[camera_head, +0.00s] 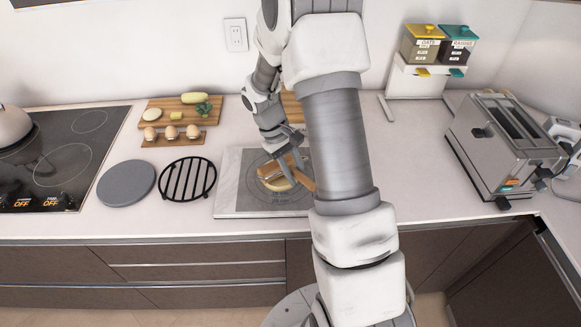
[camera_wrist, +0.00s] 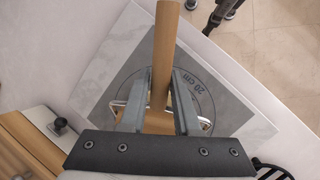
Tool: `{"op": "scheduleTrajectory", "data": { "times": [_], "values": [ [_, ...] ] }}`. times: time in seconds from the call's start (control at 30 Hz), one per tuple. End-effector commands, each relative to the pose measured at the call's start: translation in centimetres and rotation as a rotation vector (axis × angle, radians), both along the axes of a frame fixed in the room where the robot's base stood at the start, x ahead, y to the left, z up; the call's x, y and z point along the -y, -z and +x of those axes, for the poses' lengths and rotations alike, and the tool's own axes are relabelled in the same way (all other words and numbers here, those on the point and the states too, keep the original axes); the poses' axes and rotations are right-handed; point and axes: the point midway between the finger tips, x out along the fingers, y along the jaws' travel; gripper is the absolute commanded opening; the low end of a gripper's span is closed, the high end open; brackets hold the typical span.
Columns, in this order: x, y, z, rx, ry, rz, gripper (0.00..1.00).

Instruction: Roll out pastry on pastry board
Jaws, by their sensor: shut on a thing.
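The pastry board (camera_head: 226,205) is a pale marble slab with a grey mat (camera_head: 246,207) marked with measuring circles. It also shows in the wrist view (camera_wrist: 88,107). A tan, roundish piece that looks like the pastry (camera_head: 279,186) lies on the mat, partly covered by my gripper. My gripper (camera_head: 287,168) is low over the board. In the wrist view, my gripper (camera_wrist: 158,100) is shut on a wooden rolling pin (camera_wrist: 166,48), which runs lengthwise between the fingers. The pastry cannot be made out clearly in the wrist view, and contact between pin and pastry is unclear.
A black round trivet (camera_head: 188,179) and a grey disc (camera_head: 126,183) lie left of the board. Behind them are an egg rack (camera_head: 173,139) and a vegetable board (camera_head: 160,118). A hob (camera_head: 60,160) is far left; a toaster (camera_head: 503,145) stands right. My arm hides the board's right side.

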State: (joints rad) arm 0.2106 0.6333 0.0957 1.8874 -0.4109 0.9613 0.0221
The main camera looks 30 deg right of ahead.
Motion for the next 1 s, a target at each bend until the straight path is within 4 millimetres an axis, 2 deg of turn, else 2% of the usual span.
{"op": "scheduleTrajectory", "data": {
  "times": [0.4,1.0],
  "values": [
    [0.5,0.0,-3.5,0.000,0.002,-0.001,0.00],
    [0.5,0.1,-3.9,0.001,0.001,0.000,0.00]
  ]
}}
